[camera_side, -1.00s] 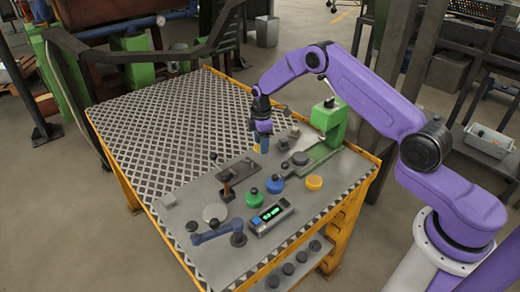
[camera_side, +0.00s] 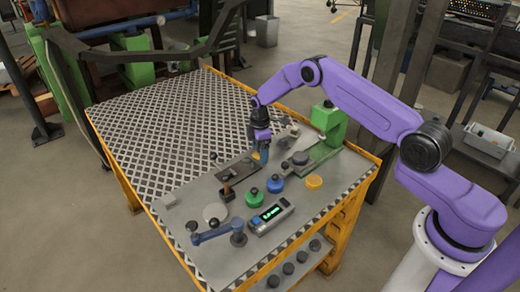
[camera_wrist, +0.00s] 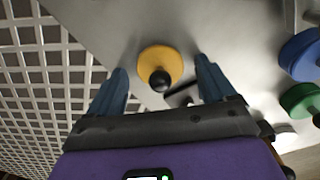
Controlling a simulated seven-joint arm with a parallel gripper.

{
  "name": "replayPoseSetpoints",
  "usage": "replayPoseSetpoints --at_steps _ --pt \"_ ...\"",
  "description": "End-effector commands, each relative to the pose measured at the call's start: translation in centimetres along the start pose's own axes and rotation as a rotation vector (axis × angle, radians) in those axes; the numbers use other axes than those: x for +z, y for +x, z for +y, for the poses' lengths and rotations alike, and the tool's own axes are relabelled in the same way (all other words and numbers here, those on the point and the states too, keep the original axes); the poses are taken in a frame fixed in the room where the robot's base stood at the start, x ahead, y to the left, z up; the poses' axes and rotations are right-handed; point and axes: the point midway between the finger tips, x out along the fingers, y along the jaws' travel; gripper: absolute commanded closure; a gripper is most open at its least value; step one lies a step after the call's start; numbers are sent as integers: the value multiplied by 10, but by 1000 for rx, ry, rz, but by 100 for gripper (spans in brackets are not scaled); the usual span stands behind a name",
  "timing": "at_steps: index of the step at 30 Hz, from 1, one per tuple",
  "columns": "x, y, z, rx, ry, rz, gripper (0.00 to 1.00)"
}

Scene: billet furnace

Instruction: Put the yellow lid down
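The yellow lid (camera_wrist: 160,62) is a round disc with a black knob. In the wrist view it shows between the two blue fingers of my gripper (camera_wrist: 160,66), with a gap on each side, so the fingers are open and not touching it. In the side view my gripper (camera_side: 257,152) is low over the bench near its middle, and a bit of the yellow lid (camera_side: 264,156) shows beside the fingers. The fingers partly hide it there, and I cannot tell its exact height above the bench.
A plain yellow disc (camera_side: 314,182) sits to the right. Blue (camera_side: 275,184) and green (camera_side: 254,196) knobbed pieces stand in front. A green press (camera_side: 328,122) stands behind right, a dark plate with a post (camera_side: 227,186) left. The grating (camera_side: 170,125) is clear.

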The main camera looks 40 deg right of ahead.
Motion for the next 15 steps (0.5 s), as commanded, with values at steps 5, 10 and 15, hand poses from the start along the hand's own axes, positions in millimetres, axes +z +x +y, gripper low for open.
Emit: replayPoseSetpoints --at_steps 5,10,15 --pt "0 0 0 0 0 0 16" --pt "0 -10 0 1 0 0 16" --pt "0 -38 1 3 0 1 16"
